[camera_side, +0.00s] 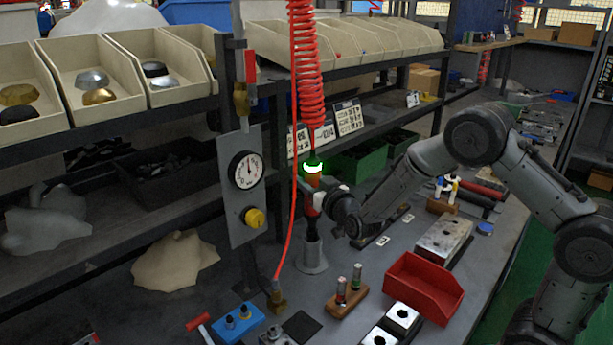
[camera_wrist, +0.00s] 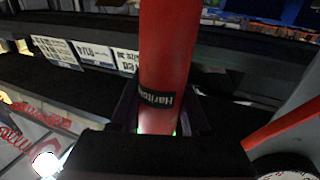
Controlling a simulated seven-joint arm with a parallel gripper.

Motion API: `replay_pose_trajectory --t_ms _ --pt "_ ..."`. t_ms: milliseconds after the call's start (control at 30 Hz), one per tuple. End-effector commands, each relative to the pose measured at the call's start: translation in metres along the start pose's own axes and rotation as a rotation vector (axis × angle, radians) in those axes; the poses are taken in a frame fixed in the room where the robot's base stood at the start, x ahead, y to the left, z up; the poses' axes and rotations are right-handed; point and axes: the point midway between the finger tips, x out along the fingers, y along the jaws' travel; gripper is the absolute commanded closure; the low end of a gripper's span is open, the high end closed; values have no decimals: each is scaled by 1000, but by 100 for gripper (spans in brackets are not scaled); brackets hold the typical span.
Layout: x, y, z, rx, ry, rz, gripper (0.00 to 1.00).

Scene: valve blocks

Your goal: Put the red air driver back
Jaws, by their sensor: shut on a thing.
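The red air driver (camera_side: 313,180) is upright in the side view, with a glowing green ring at its top and a coiled red hose (camera_side: 305,50) above it. My gripper (camera_side: 326,198) is shut on the driver's body from the right. In the wrist view the red body (camera_wrist: 167,50) with a dark label stands between my fingers (camera_wrist: 158,115). A grey cylindrical holder (camera_side: 312,256) stands on the bench directly below the driver. The driver's dark lower end is close to or in the holder's top; I cannot tell which.
A gauge panel (camera_side: 243,190) with a yellow knob stands to the left. A red bin (camera_side: 422,288), a wooden block with two small bottles (camera_side: 346,294) and a blue block (camera_side: 238,322) are on the bench near the holder. A straight red hose hangs left of the driver.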

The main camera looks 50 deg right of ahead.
Motion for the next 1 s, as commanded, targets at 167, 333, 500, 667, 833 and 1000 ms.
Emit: replay_pose_trajectory --t_ms 167,333,500,667,833,1000 --pt "1 0 -1 2 11 0 100" --pt "1 0 2 2 12 0 100" --pt "1 0 6 2 12 0 100" --pt "1 0 9 2 11 0 100" --pt "1 0 13 2 11 0 100" --pt "1 0 16 2 11 0 100"
